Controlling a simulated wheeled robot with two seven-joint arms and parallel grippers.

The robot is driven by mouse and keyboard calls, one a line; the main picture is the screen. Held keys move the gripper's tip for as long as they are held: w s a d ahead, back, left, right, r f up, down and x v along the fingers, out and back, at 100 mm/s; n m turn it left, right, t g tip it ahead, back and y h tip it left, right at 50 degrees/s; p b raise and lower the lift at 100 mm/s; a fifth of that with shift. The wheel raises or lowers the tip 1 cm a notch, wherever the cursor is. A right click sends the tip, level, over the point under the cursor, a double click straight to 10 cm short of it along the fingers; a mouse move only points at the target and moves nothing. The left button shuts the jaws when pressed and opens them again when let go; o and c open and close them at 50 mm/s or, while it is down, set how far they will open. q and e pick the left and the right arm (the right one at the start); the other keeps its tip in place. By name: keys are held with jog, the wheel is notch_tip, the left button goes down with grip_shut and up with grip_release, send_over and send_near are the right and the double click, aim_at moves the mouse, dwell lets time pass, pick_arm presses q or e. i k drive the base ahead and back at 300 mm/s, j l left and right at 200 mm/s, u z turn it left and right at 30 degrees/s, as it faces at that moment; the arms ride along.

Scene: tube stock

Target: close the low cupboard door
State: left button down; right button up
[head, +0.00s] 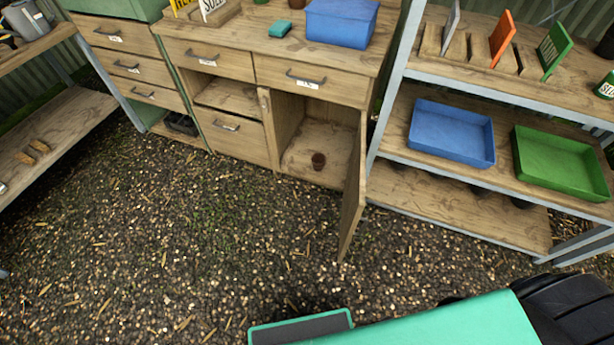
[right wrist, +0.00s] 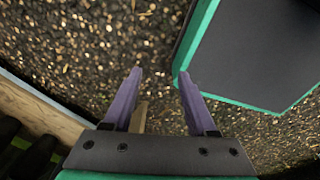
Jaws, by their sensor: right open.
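The low cupboard (head: 315,140) is in the wooden bench, at the lower right of its front. Its door (head: 353,200) is hinged at the right and stands wide open, jutting out over the gravel. My left gripper is not in view.
A metal-framed rack with wooden shelves stands right of the door, holding a blue tray (head: 452,133) and a green tray (head: 562,164). Another shelf (head: 55,135) is at far left. Gravel (head: 200,240) before the bench is clear.

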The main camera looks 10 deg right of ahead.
aim_at(356, 198)
jog(key=i+l+u, duration=0.15)
jog(key=l, duration=0.85)
jog(key=l+u, duration=0.15)
jog(key=l, duration=0.8)
jog(key=i+l+u, duration=0.1)
jog(key=l, duration=0.15)
